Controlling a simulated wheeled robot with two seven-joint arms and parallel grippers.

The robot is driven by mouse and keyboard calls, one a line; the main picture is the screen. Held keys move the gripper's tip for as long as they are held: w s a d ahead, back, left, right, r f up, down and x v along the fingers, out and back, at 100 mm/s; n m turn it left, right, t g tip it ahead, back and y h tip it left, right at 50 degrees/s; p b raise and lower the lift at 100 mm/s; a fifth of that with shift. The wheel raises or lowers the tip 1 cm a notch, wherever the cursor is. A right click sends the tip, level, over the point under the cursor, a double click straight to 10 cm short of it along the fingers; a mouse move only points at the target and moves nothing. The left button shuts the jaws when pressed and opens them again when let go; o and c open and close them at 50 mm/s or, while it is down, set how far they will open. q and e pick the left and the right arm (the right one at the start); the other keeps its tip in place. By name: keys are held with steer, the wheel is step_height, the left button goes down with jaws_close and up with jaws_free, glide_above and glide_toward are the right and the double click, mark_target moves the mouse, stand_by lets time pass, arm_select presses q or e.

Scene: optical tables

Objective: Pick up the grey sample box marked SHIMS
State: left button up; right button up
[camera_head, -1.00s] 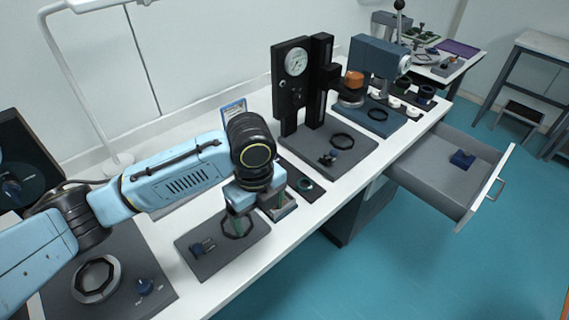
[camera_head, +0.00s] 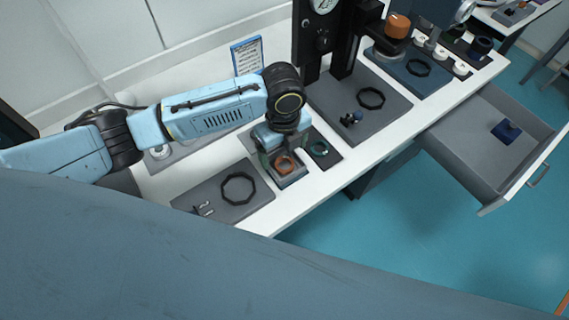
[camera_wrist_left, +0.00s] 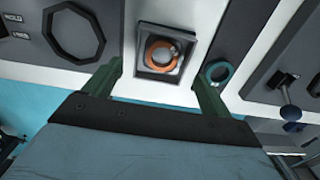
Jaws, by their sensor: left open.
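A small open grey box (camera_head: 290,181) with a copper-coloured ring (camera_head: 286,165) inside stands near the front edge of the white table. No SHIMS marking is readable on it. My left gripper (camera_head: 284,158) is open above the box, its fingers apart and pointing down. In the left wrist view the grey box (camera_wrist_left: 142,70) with its orange ring lies ahead, between the lines of the two green fingertips (camera_wrist_left: 155,72), not clasped. The gripper partly covers the box's far side in the head view. My right gripper is not in view.
A dark mat with a green ring (camera_head: 320,148) lies close right of the box. A mat with a black octagonal ring (camera_head: 238,188) lies left. A black gauge stand (camera_head: 325,35) rises behind right. An open drawer (camera_head: 470,150) juts out at the right.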

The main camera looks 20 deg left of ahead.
mark_target(284, 164)
arm_select(q)
step_height(284, 164, down, 4)
steer(key=shift+w+d+r, duration=0.1)
steer(key=shift+f, duration=0.6)
steer(key=c, duration=0.9)
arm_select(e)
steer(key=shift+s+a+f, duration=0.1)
